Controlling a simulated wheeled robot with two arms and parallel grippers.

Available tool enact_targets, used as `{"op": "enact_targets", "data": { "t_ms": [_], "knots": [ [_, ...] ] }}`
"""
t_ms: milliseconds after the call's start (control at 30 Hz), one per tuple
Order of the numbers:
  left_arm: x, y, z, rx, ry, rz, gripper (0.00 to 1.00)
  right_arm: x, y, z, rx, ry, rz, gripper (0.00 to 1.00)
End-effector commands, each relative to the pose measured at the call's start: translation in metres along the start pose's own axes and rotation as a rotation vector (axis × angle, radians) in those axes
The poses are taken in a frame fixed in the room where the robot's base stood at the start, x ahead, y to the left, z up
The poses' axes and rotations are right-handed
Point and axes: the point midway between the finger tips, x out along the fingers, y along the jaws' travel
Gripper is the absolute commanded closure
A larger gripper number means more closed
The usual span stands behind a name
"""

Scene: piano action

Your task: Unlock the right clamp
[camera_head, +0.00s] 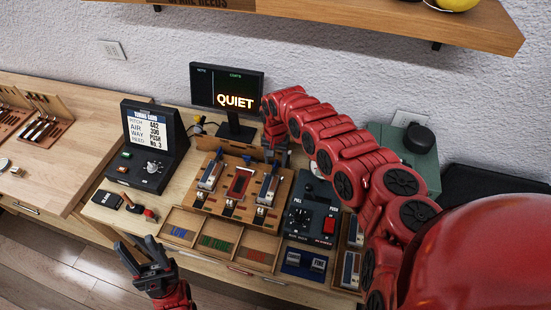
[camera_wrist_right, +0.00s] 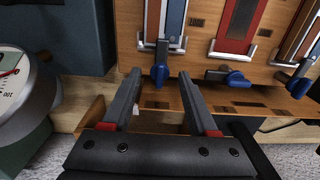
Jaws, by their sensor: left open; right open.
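A wooden board (camera_head: 228,199) holds three reed slots with clamps along its far edge. My left gripper (camera_head: 137,246) is open and empty in front of the desk.
A gauge (camera_wrist_right: 14,90) stands close beside the right gripper. A monitor (camera_head: 226,90) reading QUIET stands behind the board. A dark control box (camera_head: 309,219) is to the right, a tuning box (camera_head: 150,150) to the left.

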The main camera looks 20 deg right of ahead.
Motion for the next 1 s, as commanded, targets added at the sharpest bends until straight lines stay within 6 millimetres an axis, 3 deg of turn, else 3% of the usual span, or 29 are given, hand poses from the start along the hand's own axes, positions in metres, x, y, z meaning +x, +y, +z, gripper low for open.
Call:
{"op": "enact_targets", "data": {
  "t_ms": [200, 233, 533, 1000],
  "knots": [
    [0.0000, 0.0000, 0.0000, 0.000, 0.000, 0.000, 0.50, 0.0001, 0.0000, 0.0000, -0.001, 0.000, 0.001, 0.41],
    [0.0000, 0.0000, 0.0000, 0.000, 0.000, 0.000, 0.50, 0.0001, 0.0000, 0.0000, -0.001, 0.000, 0.001, 0.44],
    [-0.0001, 0.0000, 0.0000, 0.000, 0.000, 0.000, 0.50, 0.0000, 0.0000, 0.0001, -0.001, 0.000, 0.001, 0.98],
    [-0.0025, 0.0001, 0.0004, 0.000, 0.000, 0.000, 0.50, 0.0007, 0.0002, 0.0001, -0.043, 0.000, 0.002, 1.00]
  ]
}}
